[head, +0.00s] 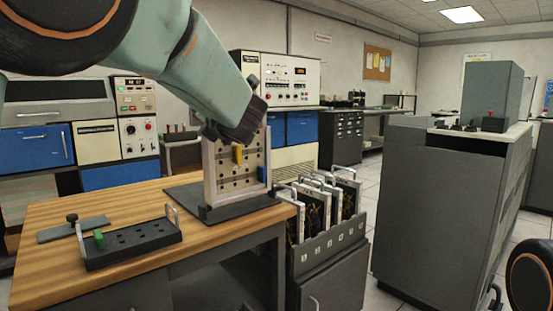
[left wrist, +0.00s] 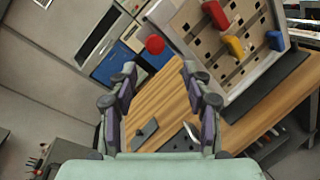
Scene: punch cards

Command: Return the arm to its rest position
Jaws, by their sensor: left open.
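My left arm comes in from the upper left in the head view, its far end in front of the top of an upright perforated panel (head: 222,180). The fingers are hard to make out there. In the left wrist view my left gripper (left wrist: 160,88) is open, with nothing held between its fingers. The panel (left wrist: 208,50) is beyond and to the right of them, carrying a red piece (left wrist: 215,14), a yellow piece (left wrist: 234,46) and a blue piece (left wrist: 274,40). A red ball-shaped knob (left wrist: 155,44) shows beyond the fingertips, apart from them. My right gripper is out of view.
The wooden table (head: 150,193) bears a dark tray (head: 135,248) with a green piece (head: 99,239) and a flat grey plate (head: 75,230). A rack of cards (head: 320,247) stands right of the table. A grey cabinet (head: 440,210) stands farther right.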

